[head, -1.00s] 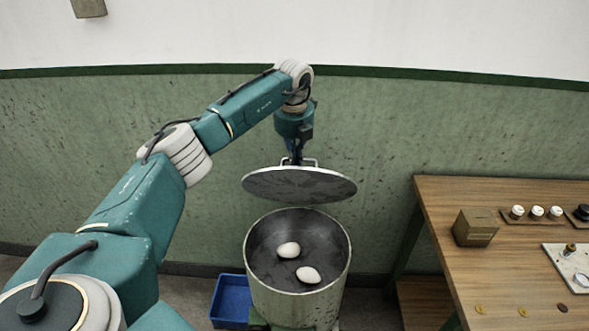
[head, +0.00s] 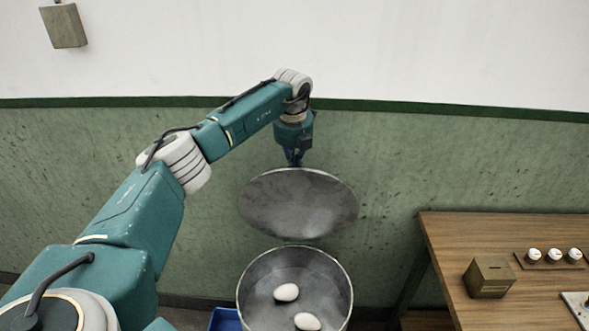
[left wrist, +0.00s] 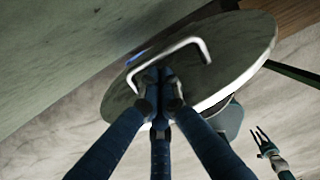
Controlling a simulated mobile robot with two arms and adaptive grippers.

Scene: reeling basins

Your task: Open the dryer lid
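The dryer lid (head: 298,203) is a round grey disc with a bar handle on top. It hangs in the air above the dryer (head: 344,290), a round metal tub, tilted with its underside towards the head camera. My left gripper (head: 293,158) is behind the lid's upper edge, its fingertips mostly hidden. In the left wrist view the left gripper's fingers (left wrist: 160,82) are closed together at the lid's handle (left wrist: 204,46). My right gripper (left wrist: 264,140) shows small at the lower right of the left wrist view, fingers spread and empty.
Two white cocoons (head: 286,292) lie inside the open tub. A blue bin (head: 224,320) stands on the floor to its left. A wooden table (head: 450,235) is on the right, with a wooden box (head: 488,277) and several white items in a rack. The green wall is close behind.

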